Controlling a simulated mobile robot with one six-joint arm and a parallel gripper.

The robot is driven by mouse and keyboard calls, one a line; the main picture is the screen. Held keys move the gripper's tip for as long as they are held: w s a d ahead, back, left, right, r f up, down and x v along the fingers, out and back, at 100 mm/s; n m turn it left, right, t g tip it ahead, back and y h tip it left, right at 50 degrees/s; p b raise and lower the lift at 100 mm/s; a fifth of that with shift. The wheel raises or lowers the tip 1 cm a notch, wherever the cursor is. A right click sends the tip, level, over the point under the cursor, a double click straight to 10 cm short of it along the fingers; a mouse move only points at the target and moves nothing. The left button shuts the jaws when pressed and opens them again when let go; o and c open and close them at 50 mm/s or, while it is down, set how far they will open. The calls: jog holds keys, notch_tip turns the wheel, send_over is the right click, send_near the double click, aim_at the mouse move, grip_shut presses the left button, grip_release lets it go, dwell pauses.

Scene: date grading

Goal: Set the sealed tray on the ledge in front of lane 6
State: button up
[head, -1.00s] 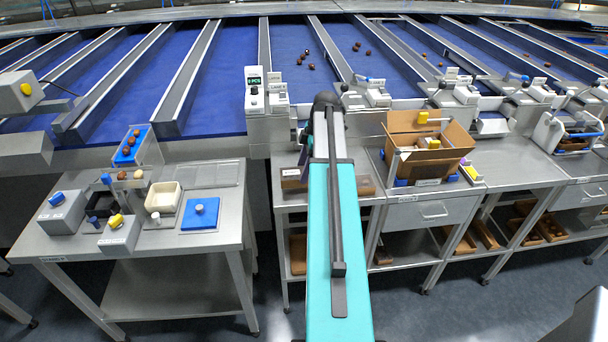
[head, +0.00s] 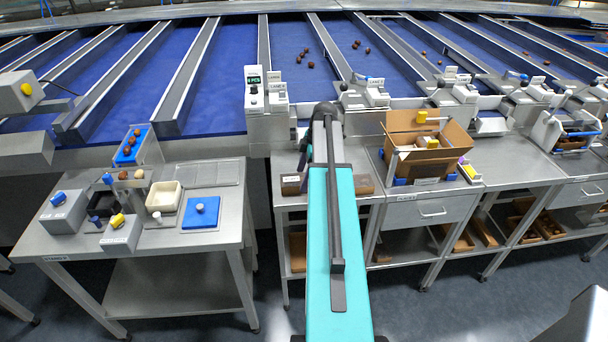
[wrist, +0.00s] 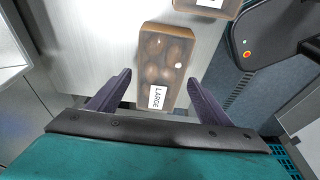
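A long tray of brown dates with a glossy clear top and a label reading LARGE (wrist: 166,50) lies on a light metal surface in the wrist view. My gripper (wrist: 160,78) is open, its two dark fingers apart on either side of the tray's near end. No contact shows, and its height above the tray is unclear. A second labelled tray (wrist: 212,5) is cut off at the top edge. In the head view, brown tray parts show left (head: 291,185) and right (head: 363,184) of my arm, which hides my gripper. The small lane sign (head: 279,88) is hard to read.
An open cardboard box (head: 428,150) stands on the bench to the right. The left table (head: 190,250) holds small devices, a cream bowl (head: 163,196) and a blue pad (head: 200,213).

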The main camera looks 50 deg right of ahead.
jog(key=shift+r, duration=0.25)
jog(key=b+v, duration=0.3)
jog(key=v, duration=0.8)
jog(key=shift+r+b, duration=0.3)
jog(key=shift+r, duration=0.05)
jog(key=shift+s+d, duration=0.15)
dwell(1.0)
